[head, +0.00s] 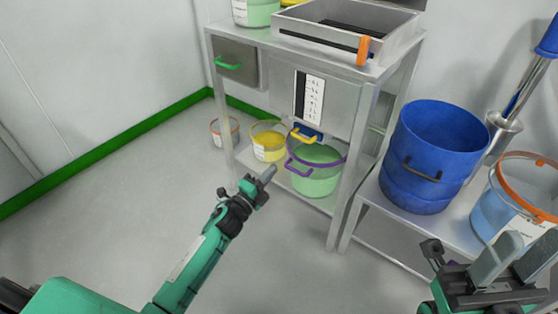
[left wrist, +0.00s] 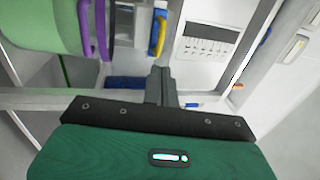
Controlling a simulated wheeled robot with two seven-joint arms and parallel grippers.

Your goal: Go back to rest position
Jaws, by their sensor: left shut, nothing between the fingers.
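My left gripper (head: 268,175) is shut and empty. It is held out in front of the steel bench, over the floor, with its fingers pointing toward the bench's lower shelf. In the left wrist view its closed fingers (left wrist: 160,84) show together with nothing between them. My right gripper (head: 517,256) is at the bottom right of the head view, in front of the blue-filled bucket. Its two grey fingers stand apart with no object seen between them.
The steel bench (head: 345,115) carries a sieve tray (head: 345,30). Its lower shelf holds a green bucket with purple rim (head: 313,183) and a yellow tub (head: 268,148). A blue drum (head: 425,190) and an orange-rimmed bucket (head: 490,205) stand on the right table. Floor at left is clear.

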